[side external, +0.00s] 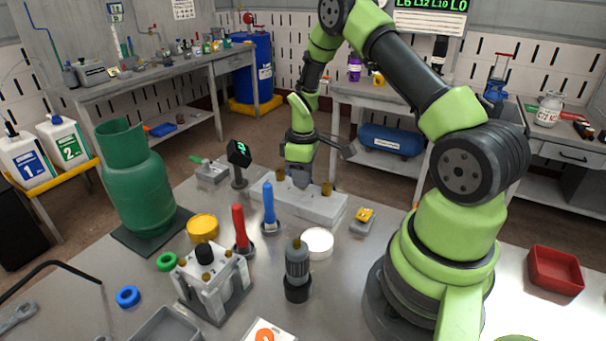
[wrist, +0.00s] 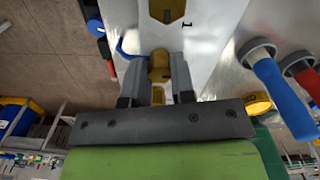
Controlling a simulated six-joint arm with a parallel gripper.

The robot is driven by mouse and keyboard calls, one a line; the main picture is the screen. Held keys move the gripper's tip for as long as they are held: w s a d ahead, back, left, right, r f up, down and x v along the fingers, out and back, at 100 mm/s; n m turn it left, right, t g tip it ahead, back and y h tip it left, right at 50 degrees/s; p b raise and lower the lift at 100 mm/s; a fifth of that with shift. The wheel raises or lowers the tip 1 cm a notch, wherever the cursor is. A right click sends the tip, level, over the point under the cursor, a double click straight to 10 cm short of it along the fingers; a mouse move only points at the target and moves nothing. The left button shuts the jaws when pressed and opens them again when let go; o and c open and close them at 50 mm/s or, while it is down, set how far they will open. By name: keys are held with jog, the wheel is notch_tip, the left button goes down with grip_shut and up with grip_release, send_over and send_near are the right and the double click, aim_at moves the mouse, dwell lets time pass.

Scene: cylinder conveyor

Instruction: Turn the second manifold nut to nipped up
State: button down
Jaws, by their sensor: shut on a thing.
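The manifold (side external: 325,208) is a long pale grey block on the bench, with brass nuts along its top. One brass nut (side external: 327,188) shows at its right end and another nut (side external: 280,174) shows left of my gripper (side external: 298,182). My gripper points down at the block between these two. In the wrist view, my gripper (wrist: 159,66) is shut on a brass nut (wrist: 160,70), with a finger on each side. A brass hex nut (wrist: 167,9) also stands clear at the top of that view. The gripped nut's turn angle cannot be told.
A blue-handled tool (side external: 269,203) and a red-handled tool (side external: 240,228) stand in front of the manifold. A small display (side external: 239,153) on a post stands behind left. A yellow-topped block (side external: 363,216) lies to the right. A green gas cylinder (side external: 135,195) stands at the left.

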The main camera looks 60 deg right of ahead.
jog(key=m, duration=0.8)
jog(key=shift+m, duration=0.4)
jog(key=m, duration=0.4)
jog(key=shift+m, duration=1.9)
jog(key=c, duration=1)
grip_release()
jog(key=shift+o, duration=0.2)
